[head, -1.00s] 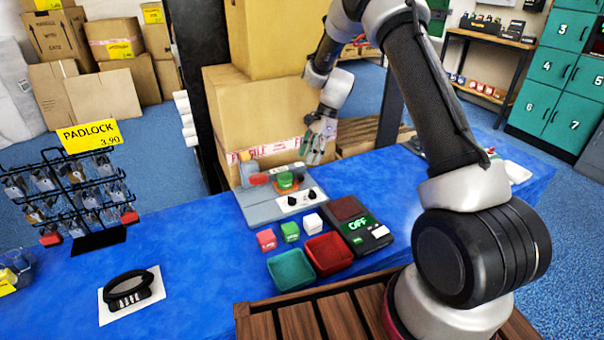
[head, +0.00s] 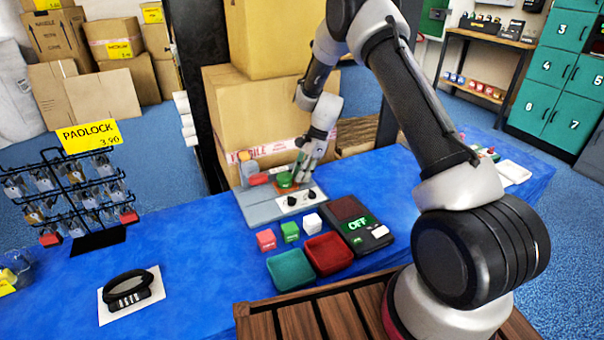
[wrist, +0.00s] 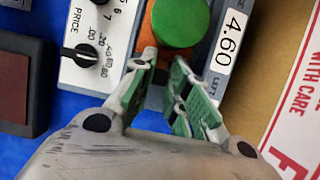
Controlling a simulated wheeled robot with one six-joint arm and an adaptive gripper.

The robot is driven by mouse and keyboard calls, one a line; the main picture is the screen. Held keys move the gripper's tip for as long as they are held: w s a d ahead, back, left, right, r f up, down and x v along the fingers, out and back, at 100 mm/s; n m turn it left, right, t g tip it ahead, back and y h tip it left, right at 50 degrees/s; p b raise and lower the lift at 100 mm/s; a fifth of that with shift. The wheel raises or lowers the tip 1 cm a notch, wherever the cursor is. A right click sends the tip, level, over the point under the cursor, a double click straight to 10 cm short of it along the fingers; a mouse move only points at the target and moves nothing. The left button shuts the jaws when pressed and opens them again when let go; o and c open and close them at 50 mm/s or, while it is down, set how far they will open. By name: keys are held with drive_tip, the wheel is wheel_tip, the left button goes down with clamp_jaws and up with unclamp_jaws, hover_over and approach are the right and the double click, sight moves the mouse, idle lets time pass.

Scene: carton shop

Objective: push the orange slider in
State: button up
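The orange slider (wrist: 147,27) shows beside and beneath a round green knob (wrist: 178,20) on a grey device in the wrist view. More orange shows between my fingers. In the head view, only a little orange shows around the green knob (head: 285,180). My gripper (wrist: 162,68) is at the slider's near side, with a gap between its two green-padded fingers. In the head view my gripper (head: 300,178) is just right of the knob, pointing down. The fingers hide part of the slider, and I cannot tell whether they touch it.
The grey device (head: 262,208) has a dial panel (wrist: 88,45) and a 4.60 label (wrist: 231,38). A carton (wrist: 292,95) stands close behind. A dark OFF display unit (head: 350,212), small cubes, and red (head: 328,254) and teal (head: 290,270) trays are in front.

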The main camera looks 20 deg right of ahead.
sight(283, 176)
clamp_jaws()
drive_tip(key=a, duration=0.3)
drive_tip(key=s+a, duration=0.1)
drive_tip(key=a, duration=0.3)
drive_tip(key=s+a, duration=0.1)
drive_tip(key=a, duration=0.3)
drive_tip(key=shift+s, duration=0.1)
drive_tip(key=shift+a, duration=0.1)
drive_tip(key=o, duration=0.7)
unclamp_jaws()
drive_tip(key=shift+a, duration=0.1)
drive_tip(key=v, duration=1.2)
